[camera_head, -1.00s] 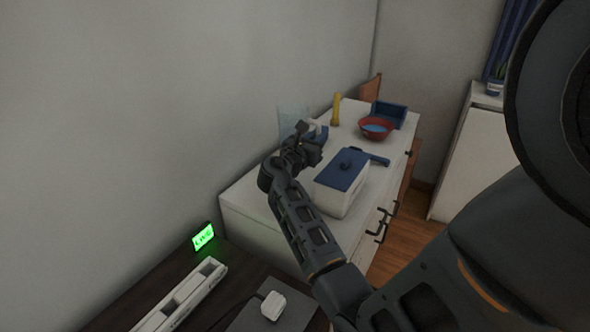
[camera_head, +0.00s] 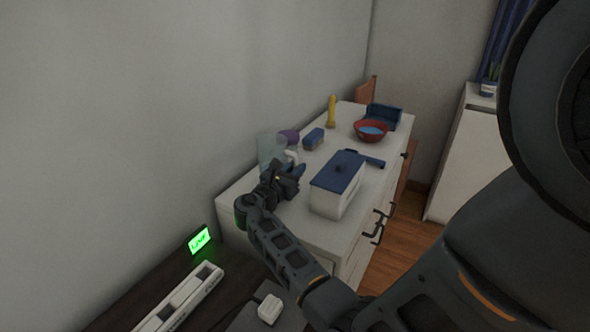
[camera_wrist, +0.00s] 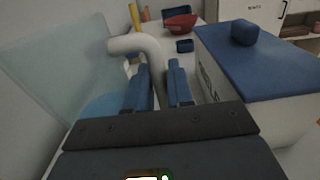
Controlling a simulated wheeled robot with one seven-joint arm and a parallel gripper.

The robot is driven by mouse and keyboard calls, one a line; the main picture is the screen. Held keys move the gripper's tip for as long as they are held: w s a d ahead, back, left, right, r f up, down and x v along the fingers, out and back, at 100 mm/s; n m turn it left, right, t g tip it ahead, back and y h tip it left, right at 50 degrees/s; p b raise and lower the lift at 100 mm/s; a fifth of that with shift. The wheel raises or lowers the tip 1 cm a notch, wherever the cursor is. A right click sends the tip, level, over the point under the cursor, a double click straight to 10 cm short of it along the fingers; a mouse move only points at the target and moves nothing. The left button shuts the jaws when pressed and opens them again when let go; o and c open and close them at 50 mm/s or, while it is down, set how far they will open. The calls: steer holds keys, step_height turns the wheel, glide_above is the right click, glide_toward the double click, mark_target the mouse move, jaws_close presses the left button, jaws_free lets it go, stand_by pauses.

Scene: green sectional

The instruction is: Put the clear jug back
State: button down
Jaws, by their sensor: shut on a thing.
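The clear jug (camera_head: 269,152), pale and see-through with a white handle, is at the wall side of the white dresser top (camera_head: 312,233). My gripper (camera_head: 295,171) is shut on the jug's handle. In the wrist view the clear jug (camera_wrist: 62,70) fills the left side, and its white handle runs down between the two blue fingers of my gripper (camera_wrist: 160,85). The jug looks about upright in the head view. My gripper and arm hide its lower part, so I cannot tell whether its base touches the dresser.
A white box with a blue lid (camera_head: 339,172) stands right of my gripper. Behind are a purple item (camera_head: 289,137), a small blue block (camera_head: 313,139), a yellow bottle (camera_head: 332,112), a red bowl (camera_head: 371,131) and a blue bin (camera_head: 386,117). The wall bounds the left.

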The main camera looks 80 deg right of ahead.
steer(key=c, duration=1)
jaws_free()
steer(key=shift+f, duration=0.15)
steer(key=b+v, duration=0.1)
steer(key=v, duration=1.1)
